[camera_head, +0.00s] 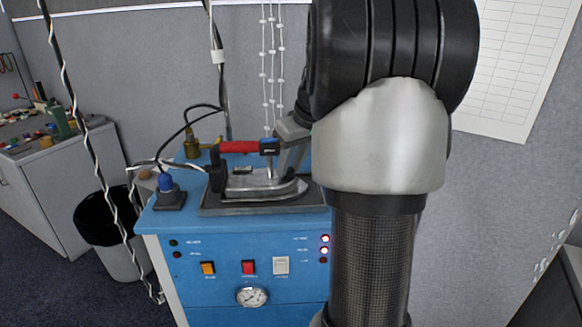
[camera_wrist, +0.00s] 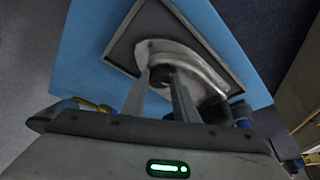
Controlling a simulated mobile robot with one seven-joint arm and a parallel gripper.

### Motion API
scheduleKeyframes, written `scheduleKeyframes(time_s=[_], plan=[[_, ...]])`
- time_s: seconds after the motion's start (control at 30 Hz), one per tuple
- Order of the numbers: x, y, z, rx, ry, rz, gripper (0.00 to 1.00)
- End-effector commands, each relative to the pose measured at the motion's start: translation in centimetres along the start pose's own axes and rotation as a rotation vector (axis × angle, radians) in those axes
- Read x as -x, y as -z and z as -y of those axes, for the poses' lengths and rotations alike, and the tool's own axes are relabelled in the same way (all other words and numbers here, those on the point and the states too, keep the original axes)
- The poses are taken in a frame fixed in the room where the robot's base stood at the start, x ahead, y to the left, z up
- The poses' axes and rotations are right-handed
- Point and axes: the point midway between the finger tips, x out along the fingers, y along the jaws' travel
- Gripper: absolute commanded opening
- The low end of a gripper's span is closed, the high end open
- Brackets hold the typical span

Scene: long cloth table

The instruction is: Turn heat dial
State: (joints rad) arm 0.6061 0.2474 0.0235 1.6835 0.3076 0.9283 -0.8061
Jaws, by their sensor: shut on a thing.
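The iron (camera_head: 262,185) rests flat on a dark plate (camera_head: 222,208) on top of the blue station. Its handle (camera_head: 240,147) is red with a black and blue end. My gripper (camera_head: 281,165) reaches down beside the handle's right end, partly hidden by my arm. In the wrist view the iron's pale body (camera_wrist: 203,64) lies beyond my gripper (camera_wrist: 162,80). The two fingers are closed on a small dark round part, apparently the heat dial (camera_wrist: 161,73). Its markings and setting cannot be seen. The head view does not show the dial clearly.
The blue station (camera_head: 205,245) has an orange switch (camera_head: 208,268), a red switch (camera_head: 249,267), a white switch (camera_head: 281,265) and a gauge (camera_head: 252,297). A blue-topped fitting (camera_head: 166,185) and cables stand at its left. A bin (camera_head: 105,225) stands on the floor.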

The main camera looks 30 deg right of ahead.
Motion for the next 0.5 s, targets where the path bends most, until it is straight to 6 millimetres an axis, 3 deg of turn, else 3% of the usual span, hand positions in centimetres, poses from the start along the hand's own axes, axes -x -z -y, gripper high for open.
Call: scheduleKeyframes(time_s=[0.33, 0.37, 0.43, 0.5], plan=[[0.05, -0.02, 0.09, -0.025, -0.007, 0.000, 0.04], [0.05, -0.02, 0.09, -0.025, -0.007, 0.000, 0.32], [0.05, -0.02, 0.08, -0.024, -0.007, 0.000, 0.43], [0.04, -0.01, 0.08, -0.024, -0.007, -0.001, 0.46]])
